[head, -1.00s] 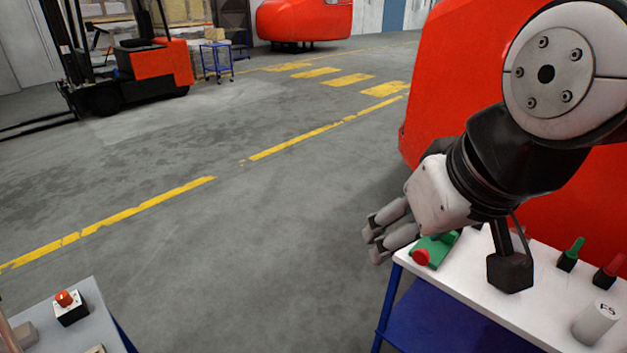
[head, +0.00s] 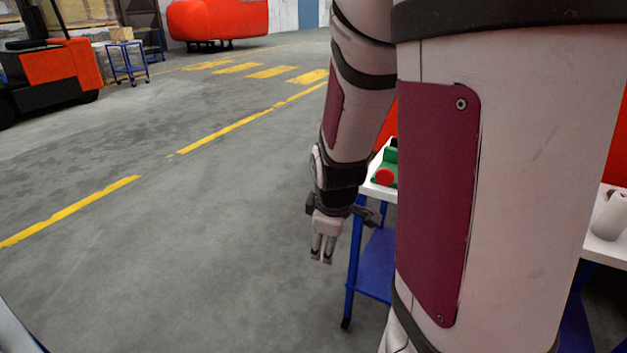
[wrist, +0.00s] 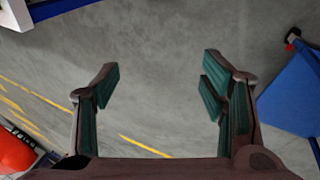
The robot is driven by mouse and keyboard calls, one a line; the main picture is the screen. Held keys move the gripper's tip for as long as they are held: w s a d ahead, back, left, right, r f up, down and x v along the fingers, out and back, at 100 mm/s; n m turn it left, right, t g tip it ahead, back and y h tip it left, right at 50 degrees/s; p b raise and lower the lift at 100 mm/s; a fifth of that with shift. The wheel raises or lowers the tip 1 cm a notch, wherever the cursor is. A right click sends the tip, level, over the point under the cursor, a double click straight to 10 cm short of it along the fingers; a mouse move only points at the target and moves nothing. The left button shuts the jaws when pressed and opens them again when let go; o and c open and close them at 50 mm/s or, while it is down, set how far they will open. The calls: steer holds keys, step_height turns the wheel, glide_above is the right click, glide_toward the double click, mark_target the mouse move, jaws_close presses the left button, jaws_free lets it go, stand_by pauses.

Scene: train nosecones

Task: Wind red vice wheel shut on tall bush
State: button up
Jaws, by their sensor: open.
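The green vice (head: 391,156) stands at the left end of the white-topped table, partly hidden behind my arm. Its red wheel (head: 384,177) faces out at the table's left edge. My gripper (head: 322,260) hangs down left of the table, over the floor and lower than the wheel, apart from it. In the wrist view my gripper (wrist: 160,85) is open and empty, with bare floor between its fingers. The tall bush cannot be made out; my arm hides much of the tabletop.
The white tabletop (head: 379,189) has blue legs and a blue lower shelf (head: 375,265). A white cylinder (head: 610,216) stands at its right. A forklift (head: 55,75), a blue trolley (head: 127,62) and a red nosecone (head: 218,18) are far back. The floor at left is clear.

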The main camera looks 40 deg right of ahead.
steer(key=w+d+f+n+h+b, duration=0.2)
steer(key=d+f+n+h+b, duration=0.45)
steer(key=d+f+b, duration=0.6)
steer(key=w+d+r+n+t+h+b, duration=0.2)
steer(key=d+r+n+t+h+b, duration=0.1)
steer(key=r+n+h+b, duration=0.65)
steer(key=w+d+r+m+y+p, duration=0.1)
steer(key=w+d+m+y+p, duration=0.1)
steer(key=d, duration=1.1)
steer(key=shift+w+p, duration=0.85)
steer(key=shift+w, duration=0.55)
steer(key=shift+r, duration=0.1)
steer(key=c, duration=1.1)
